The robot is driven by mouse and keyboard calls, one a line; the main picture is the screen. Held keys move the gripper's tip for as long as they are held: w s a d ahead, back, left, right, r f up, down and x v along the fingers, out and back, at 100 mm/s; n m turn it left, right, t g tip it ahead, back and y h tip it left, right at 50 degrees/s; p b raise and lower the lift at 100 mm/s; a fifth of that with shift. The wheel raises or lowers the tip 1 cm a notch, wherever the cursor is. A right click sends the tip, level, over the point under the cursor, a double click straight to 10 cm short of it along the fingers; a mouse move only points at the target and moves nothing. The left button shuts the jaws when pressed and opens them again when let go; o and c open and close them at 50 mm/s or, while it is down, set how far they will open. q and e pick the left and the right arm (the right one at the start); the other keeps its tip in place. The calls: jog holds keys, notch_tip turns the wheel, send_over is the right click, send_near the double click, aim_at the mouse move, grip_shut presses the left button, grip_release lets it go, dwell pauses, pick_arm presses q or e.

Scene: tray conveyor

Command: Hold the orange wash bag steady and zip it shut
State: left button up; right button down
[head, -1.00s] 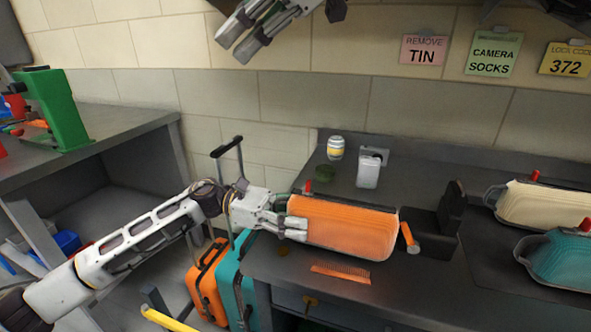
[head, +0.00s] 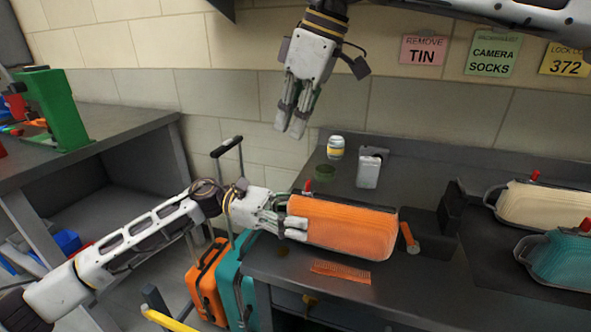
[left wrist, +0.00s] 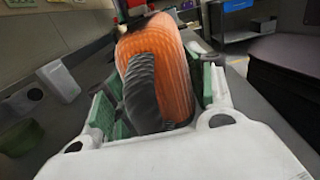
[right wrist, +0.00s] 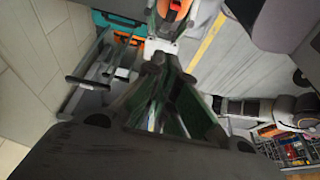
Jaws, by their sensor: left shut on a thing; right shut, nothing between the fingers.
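The orange wash bag (head: 350,228) lies lengthwise on the dark counter. A small red tab (head: 308,186) stands at its top left end, and an orange tab (head: 410,240) sticks out at its right end. My left gripper (head: 296,228) is shut on the bag's left end. In the left wrist view the bag's orange ribbed end (left wrist: 176,85), with a dark ribbed loop (left wrist: 144,90), sits between the green finger pads. My right gripper (head: 288,124) is shut and empty, pointing down in the air above and left of the bag. The zip line is hard to make out.
Behind the bag stand a white jar (head: 335,147), a white bottle (head: 368,172) and a green dish (head: 325,173). An orange comb (head: 341,273) lies in front. A dark stand (head: 452,206), a cream bag (head: 545,204) and a teal bag (head: 560,265) are to the right.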

dwell(0.3)
send_over(297, 195)
jog(key=w+a, duration=0.2)
jog(key=a, duration=0.2)
jog(key=f, duration=0.9)
jog(key=shift+s+f, duration=0.2)
jog(key=shift+s, duration=0.05)
jog(key=shift+s+d, duration=0.3)
jog(key=shift+d, duration=0.65)
jog(key=shift+s+d, duration=0.3)
jog(key=shift+d, duration=0.6)
jog(key=shift+d, duration=0.15)
jog(key=s+d, duration=0.1)
jog(key=d, duration=0.3)
jog(key=s+d, duration=0.2)
jog(key=d, duration=0.3)
jog(key=s+d, duration=0.1)
jog(key=d, duration=0.4)
jog(key=shift+s, duration=0.4)
pick_arm(q)
jog(key=shift+f, duration=0.1)
pick_arm(e)
jog(key=shift+s+d, duration=0.1)
jog(key=shift+d, duration=0.3)
pick_arm(q)
jog(key=shift+w+a, duration=0.1)
pick_arm(e)
jog(key=shift+a, duration=0.1)
